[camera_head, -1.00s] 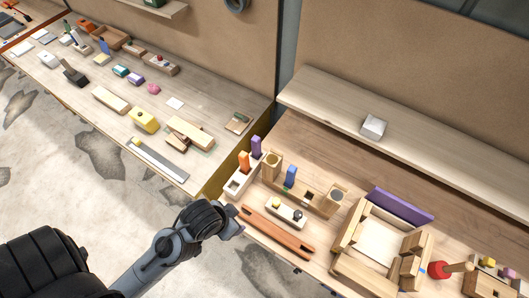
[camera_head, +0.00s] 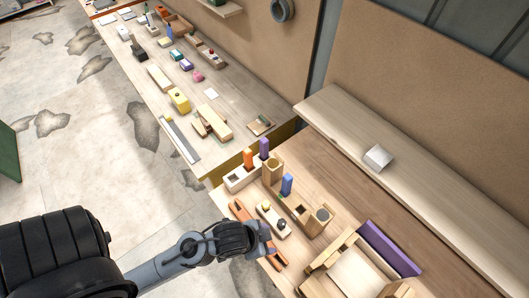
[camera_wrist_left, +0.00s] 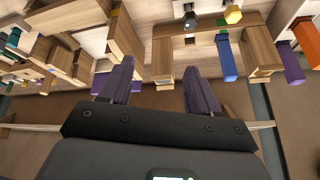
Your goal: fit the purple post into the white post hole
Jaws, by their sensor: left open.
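The purple post (camera_head: 264,148) stands upright beside the orange post (camera_head: 248,158), at the far end of the white block (camera_head: 238,180). A dark hole shows in the near part of this block. The purple post also shows in the left wrist view (camera_wrist_left: 286,64), at the right. My left gripper (camera_head: 266,241) is over the red-brown bar at the bench's front edge, apart from the purple post. In the left wrist view its dark purple fingers (camera_wrist_left: 158,70) are spread and empty. My right gripper is in neither view.
A small white block (camera_head: 273,221) with knobs and the red-brown bar (camera_head: 243,213) lie in front. A wooden frame (camera_head: 345,262) and a purple panel (camera_head: 388,248) are at right. A shelf (camera_head: 420,180) runs behind.

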